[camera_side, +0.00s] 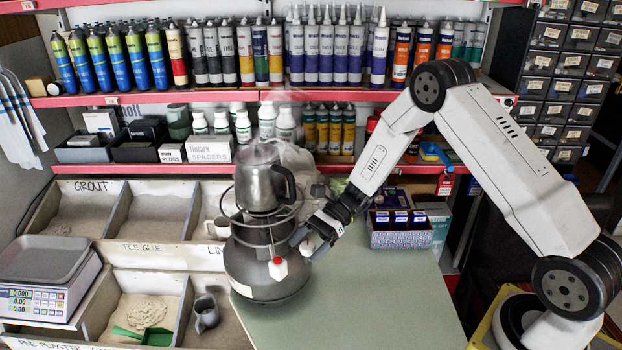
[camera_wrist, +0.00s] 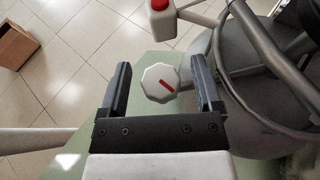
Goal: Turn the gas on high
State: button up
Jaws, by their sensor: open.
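A dark grey gas bottle (camera_side: 262,285) stands on the green worktop (camera_side: 375,300), with a wire-ringed burner and a metal jug (camera_side: 262,185) on top. In the wrist view, a white faceted knob (camera_wrist: 153,76) with a red line pointing toward the lower right sits between my open fingers, with a gap on each side. My gripper (camera_side: 308,243) is beside the bottle's right side in the side view, where the knob is hard to make out. A white block with a red button (camera_side: 278,268) is on the bottle's front; it also shows in the wrist view (camera_wrist: 160,5).
A patterned box of small dark packs (camera_side: 400,238) stands right of my gripper. A scale (camera_side: 45,275) and bins of powder (camera_side: 140,315) are at left. Shelves of tubes and bottles (camera_side: 325,55) are behind. The worktop's front right is clear.

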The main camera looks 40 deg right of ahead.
grip_shut()
jog(key=shift+n+g, duration=1.4)
jog(key=shift+g, duration=0.2)
grip_release()
jog(key=shift+d, duration=0.15)
